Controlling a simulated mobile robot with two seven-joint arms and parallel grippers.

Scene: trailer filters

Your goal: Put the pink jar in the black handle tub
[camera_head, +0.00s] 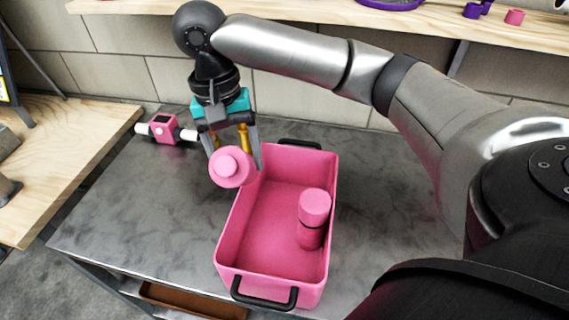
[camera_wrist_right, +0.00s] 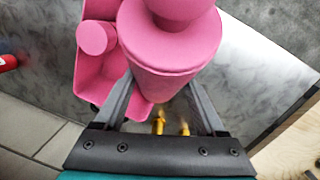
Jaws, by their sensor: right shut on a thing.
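The pink jar (camera_head: 231,168) is a round body with a smaller knob-like top, tilted toward the head camera. My right gripper (camera_head: 235,147) is shut on it, near the far left wall of the tub. The jar also fills the middle of the right wrist view (camera_wrist_right: 168,50), between the fingers (camera_wrist_right: 165,100). The black handle tub (camera_head: 229,240) is a pink open box with a black handle at each end; part of it shows in the right wrist view (camera_wrist_right: 88,82). A pink lidded cylinder (camera_head: 313,220) stands inside at its right side. My left gripper is out of view.
A pink boxy fitting with white pipe ends (camera_head: 163,128) lies at the grey table's back left. A wooden bench (camera_head: 60,150) stands left. A wooden shelf (camera_head: 300,12) runs along the back wall, holding small purple and pink items. The table left of the tub is clear.

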